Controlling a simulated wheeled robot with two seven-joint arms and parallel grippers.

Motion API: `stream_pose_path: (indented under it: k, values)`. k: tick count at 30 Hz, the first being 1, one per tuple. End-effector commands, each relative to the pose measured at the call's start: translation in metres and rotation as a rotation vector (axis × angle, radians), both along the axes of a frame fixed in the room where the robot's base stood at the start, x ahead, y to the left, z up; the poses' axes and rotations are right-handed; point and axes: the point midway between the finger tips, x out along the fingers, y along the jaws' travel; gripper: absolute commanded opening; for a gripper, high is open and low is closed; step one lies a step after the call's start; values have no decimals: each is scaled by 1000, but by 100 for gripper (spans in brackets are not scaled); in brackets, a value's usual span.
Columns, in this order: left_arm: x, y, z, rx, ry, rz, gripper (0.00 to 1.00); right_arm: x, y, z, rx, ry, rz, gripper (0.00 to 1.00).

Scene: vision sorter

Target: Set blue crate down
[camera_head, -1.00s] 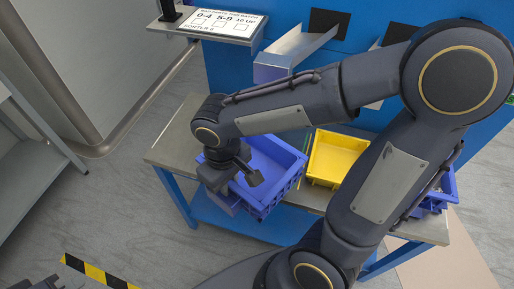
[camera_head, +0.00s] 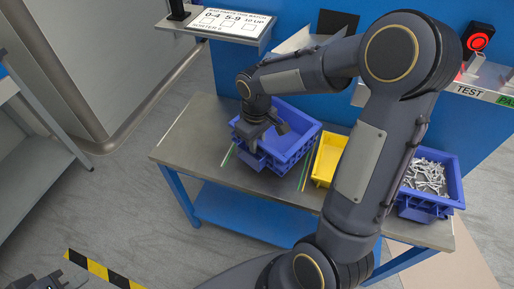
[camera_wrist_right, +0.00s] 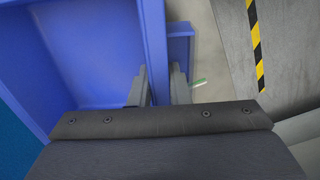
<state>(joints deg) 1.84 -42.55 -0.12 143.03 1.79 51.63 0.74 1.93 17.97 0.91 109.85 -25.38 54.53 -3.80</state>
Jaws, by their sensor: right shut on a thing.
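The empty blue crate (camera_head: 296,142) is over the left part of the grey table (camera_head: 185,140), between coloured lines on the tabletop. It looks level; I cannot tell whether its bottom touches the table. My right gripper (camera_head: 264,143) is shut on the crate's near-left side. In the right wrist view, the fingers (camera_wrist_right: 160,88) close on the wall of the blue crate (camera_wrist_right: 95,50), and its inside is empty. My left gripper (camera_head: 45,282) shows only partly at the bottom left corner, away from the table, and its jaws are unclear.
A yellow bin (camera_head: 325,160) stands just right of the blue crate, partly hidden by my right arm. Another blue crate (camera_head: 455,190) full of metal parts stands at the table's right end. The blue sorter (camera_head: 232,62) rises behind. The table's left end is clear.

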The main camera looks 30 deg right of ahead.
Motion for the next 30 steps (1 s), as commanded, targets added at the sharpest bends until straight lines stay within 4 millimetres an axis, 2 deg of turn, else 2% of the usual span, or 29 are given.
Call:
stream_pose_path:
  k: [1,5,18,19,24,30]
  values:
    - [0,0,-4,0,0,0,0,0,0,-12,0,3,-1,0]
    - [0,0,-7,0,0,0,0,1,-1,-28,0,2,-2,0]
    - [0,0,-10,0,0,0,0,3,-3,-34,0,-1,0,0]
    - [0,0,-10,0,0,0,0,2,-2,-34,1,0,0,17]
    - [0,0,-9,0,0,0,0,2,-2,-33,1,0,-1,38]
    - [0,0,-9,0,0,0,0,2,-2,-33,1,0,-1,38]
